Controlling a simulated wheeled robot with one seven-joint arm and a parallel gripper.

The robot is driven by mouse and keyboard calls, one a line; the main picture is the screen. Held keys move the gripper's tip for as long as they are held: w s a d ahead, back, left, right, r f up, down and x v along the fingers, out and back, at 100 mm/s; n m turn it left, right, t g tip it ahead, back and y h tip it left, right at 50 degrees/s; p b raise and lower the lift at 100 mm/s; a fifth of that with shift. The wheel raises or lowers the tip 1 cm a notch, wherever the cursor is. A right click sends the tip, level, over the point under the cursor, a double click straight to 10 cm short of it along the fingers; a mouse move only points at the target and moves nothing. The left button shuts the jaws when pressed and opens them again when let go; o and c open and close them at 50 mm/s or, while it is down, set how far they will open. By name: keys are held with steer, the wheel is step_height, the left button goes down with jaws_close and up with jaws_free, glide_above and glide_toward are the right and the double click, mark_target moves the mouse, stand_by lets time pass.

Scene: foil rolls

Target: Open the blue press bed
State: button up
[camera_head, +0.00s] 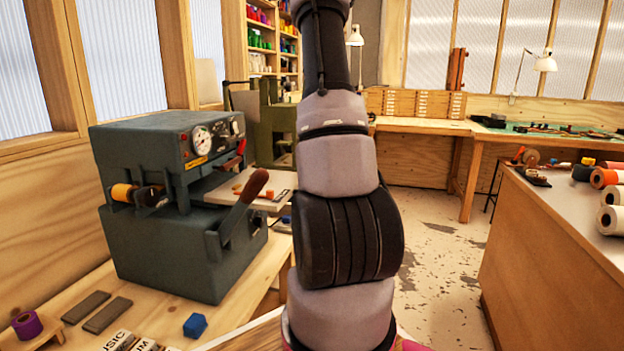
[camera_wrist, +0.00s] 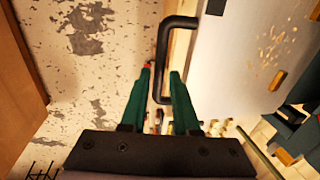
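The blue press (camera_head: 165,215) stands on the wooden bench at the left. Its pale bed plate (camera_head: 222,191) juts out at the right side below the head, with small bits on it. In the wrist view a large pale grey surface (camera_wrist: 235,60), apparently the bed, carries a black bar handle (camera_wrist: 162,60) on its near edge. My gripper (camera_wrist: 161,72) has its green fingers on either side of the handle's bar, with a narrow gap showing; firm contact is not visible. In the head view my arm hides the gripper and handle.
A brown-gripped lever (camera_head: 255,186) rises at the press front. A blue cube (camera_head: 195,325) and dark bars (camera_head: 107,315) lie on the bench. A counter with foil rolls (camera_head: 610,220) stands right. Open floor (camera_head: 440,240) lies between.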

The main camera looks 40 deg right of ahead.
step_height(320, 180, up, 10)
steer(key=s+d, duration=0.1)
steer(key=shift+s+r, duration=0.15)
steer(key=shift+s, duration=0.1)
stand_by(0.4)
steer(key=s+a+r+n+t, duration=0.1)
steer(key=s+a+r+n, duration=0.15)
steer(key=a+r, duration=0.55)
steer(key=s+a+r+n+t, duration=0.1)
steer(key=s+a+r+t, duration=0.2)
steer(key=a, duration=0.9)
steer(key=s+a+r+n+t, duration=0.1)
steer(key=s+a+r+n, duration=0.1)
steer(key=s+a, duration=1)
steer(key=shift+s+a+r+y, duration=0.2)
steer(key=shift+s+r+y, duration=0.05)
steer(key=shift+r+y, duration=0.1)
